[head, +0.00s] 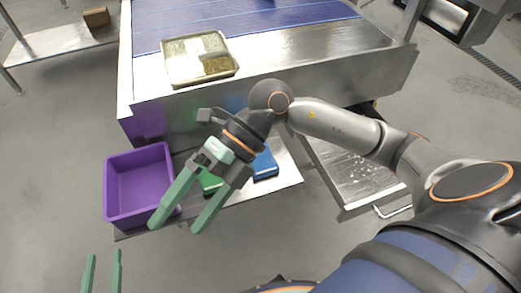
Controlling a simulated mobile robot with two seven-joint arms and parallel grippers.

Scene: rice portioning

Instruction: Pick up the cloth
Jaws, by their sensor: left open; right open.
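A green flat item (211,184) and a blue flat item (264,164), which look like folded cloths, lie on the low metal shelf beside the conveyor. My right gripper (178,227) is open with its fingers pointing down and toward the front left. It hangs in front of the green item and partly hides it; I cannot tell whether it touches it. The blue item lies just right of the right gripper's wrist. My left gripper (104,254) shows only its two green fingertips at the bottom left, apart and empty.
A purple bin (109,186) stands at the shelf's left end, close to the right gripper's fingers. A metal drawer or shelf (350,178) juts out at the right. Floor is clear at left.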

